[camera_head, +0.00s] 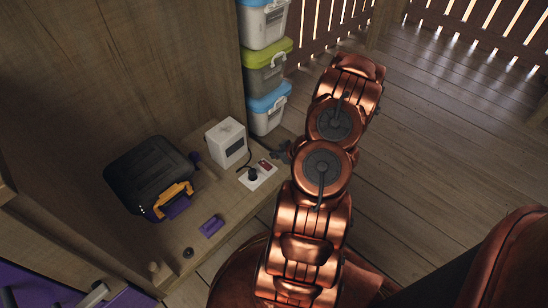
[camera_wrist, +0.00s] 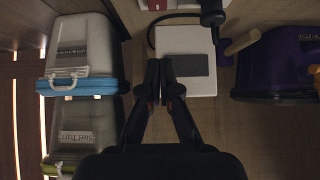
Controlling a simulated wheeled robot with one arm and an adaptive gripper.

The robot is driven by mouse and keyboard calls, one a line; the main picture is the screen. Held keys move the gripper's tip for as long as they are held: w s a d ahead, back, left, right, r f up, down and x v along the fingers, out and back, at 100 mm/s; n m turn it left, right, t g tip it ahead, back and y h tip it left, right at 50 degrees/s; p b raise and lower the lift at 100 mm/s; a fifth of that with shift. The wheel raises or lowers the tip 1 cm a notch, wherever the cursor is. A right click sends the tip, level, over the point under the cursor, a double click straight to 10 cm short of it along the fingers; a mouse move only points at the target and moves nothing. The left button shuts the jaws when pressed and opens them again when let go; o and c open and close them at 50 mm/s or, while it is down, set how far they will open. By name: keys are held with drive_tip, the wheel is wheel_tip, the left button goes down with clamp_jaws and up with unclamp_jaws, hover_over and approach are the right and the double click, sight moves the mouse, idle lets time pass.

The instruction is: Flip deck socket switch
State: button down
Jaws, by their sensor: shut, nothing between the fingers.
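The white deck socket (camera_head: 259,176) lies flat on the wooden deck, with a black plug (camera_head: 253,174) in it and a red switch (camera_head: 265,165) at its far end. In the wrist view the red switch (camera_wrist: 157,4) shows at the top edge, and the black plug (camera_wrist: 211,14) is right of it. Most of the socket is cut off there. My gripper (camera_head: 283,152) is just beyond the switch end of the socket. In the wrist view its fingertips (camera_wrist: 159,82) are together and empty. Whether it touches the socket or switch cannot be told.
A white box (camera_head: 226,143) with a dark label stands beside the socket, joined by a black cord. Stacked lidded bins (camera_head: 265,75) stand behind my gripper. A black toolbox (camera_head: 150,176) with an orange handle and a small purple block (camera_head: 211,226) are at left.

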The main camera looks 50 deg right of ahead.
drive_tip(key=b, duration=0.3)
hover_over(263, 163)
drive_tip(key=s, duration=0.2)
wheel_tip(263, 163, down, 6)
drive_tip(key=shift+a+r, duration=0.15)
wheel_tip(263, 163, down, 2)
drive_tip(key=shift+w+f+b, duration=0.15)
drive_tip(key=shift+f+b, duration=0.05)
drive_tip(key=shift+b, duration=0.25)
drive_tip(key=shift+f+b, duration=0.4)
drive_tip(key=shift+f, duration=0.4)
drive_tip(key=shift+w+r+g+p, duration=0.1)
drive_tip(key=shift+g+p, duration=0.2)
drive_tip(key=shift+p, duration=0.6)
drive_tip(key=shift+f+b, duration=0.2)
drive_tip(key=shift+b, duration=0.1)
drive_tip(key=shift+w, duration=0.15)
drive_tip(key=shift+w+p, duration=0.5)
drive_tip(key=shift+w, duration=0.1)
